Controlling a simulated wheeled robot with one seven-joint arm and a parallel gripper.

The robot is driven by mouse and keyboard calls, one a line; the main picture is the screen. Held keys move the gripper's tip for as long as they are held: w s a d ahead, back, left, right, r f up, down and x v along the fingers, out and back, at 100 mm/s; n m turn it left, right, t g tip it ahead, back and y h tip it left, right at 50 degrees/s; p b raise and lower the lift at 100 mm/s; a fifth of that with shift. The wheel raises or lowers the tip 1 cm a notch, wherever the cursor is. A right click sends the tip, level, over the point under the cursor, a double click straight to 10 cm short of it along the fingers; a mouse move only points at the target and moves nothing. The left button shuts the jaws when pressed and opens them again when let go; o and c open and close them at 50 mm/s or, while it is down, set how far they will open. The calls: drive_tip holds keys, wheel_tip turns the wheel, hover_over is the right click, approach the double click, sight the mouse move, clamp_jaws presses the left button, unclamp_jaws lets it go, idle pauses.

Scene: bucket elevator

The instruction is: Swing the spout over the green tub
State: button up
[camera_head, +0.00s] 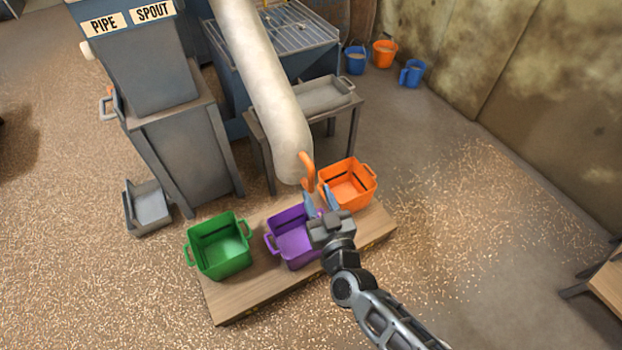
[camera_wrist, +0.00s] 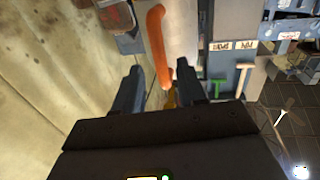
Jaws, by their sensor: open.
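The spout (camera_head: 268,85) is a thick pale pipe hanging down from the upper middle. Its lower end is above the gap between the purple tub (camera_head: 291,262) and the orange tub (camera_head: 366,199). An orange handle (camera_head: 307,172) is fixed at the spout's lower end. The green tub (camera_head: 222,262) stands at the left end of the wooden board. My gripper (camera_head: 320,200) is open, close to the handle, above the purple tub. In the wrist view the orange handle (camera_wrist: 158,48) shows between and beyond my open fingers (camera_wrist: 168,88). I cannot tell whether they touch it.
The tubs stand on a low wooden board (camera_head: 258,292). A grey bin (camera_head: 149,206) is on the floor at left. A grey table with a tray (camera_head: 322,95) stands behind the spout. Buckets (camera_head: 384,52) stand by the wall. Grain covers much of the floor.

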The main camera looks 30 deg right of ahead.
sight(312, 183)
drive_tip(key=w, duration=0.2)
drive_tip(key=w+d, duration=0.1)
drive_tip(key=w, duration=0.2)
drive_tip(key=shift+w+b, duration=0.35)
clamp_jaws()
